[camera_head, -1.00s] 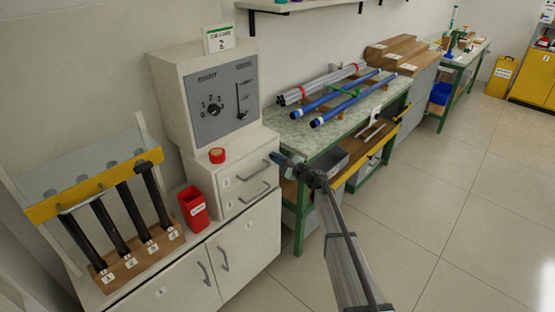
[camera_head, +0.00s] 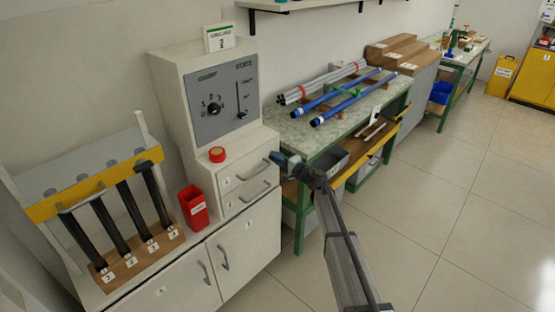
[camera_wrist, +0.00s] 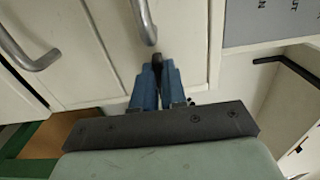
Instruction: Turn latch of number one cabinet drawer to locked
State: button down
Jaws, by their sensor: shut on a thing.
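The white drawer unit has an upper drawer (camera_head: 240,175) and a lower drawer (camera_head: 238,197), each with a grey bar handle. Their small labels are too blurred to read for certain. My gripper (camera_head: 275,157) is at the right end of the upper drawer front. In the wrist view my blue fingers (camera_wrist: 157,72) are closed on a small dark latch knob (camera_wrist: 158,58) by the drawer's edge, close to the end of the upper handle (camera_wrist: 145,20). The fingers cover most of the latch, so its locked or unlocked position cannot be told.
A grey control panel (camera_head: 224,103) stands above the drawers, with a red tape roll (camera_head: 217,154) in front. A red bin (camera_head: 194,206) and a rack of black rods (camera_head: 108,228) are at the left. A green bench (camera_head: 300,140) with blue and silver rods stands close right.

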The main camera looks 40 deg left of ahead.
dwell(0.4)
jog(key=c, duration=1.2)
grip_release()
jog(key=d, duration=1.3)
jog(key=shift+d, duration=0.4)
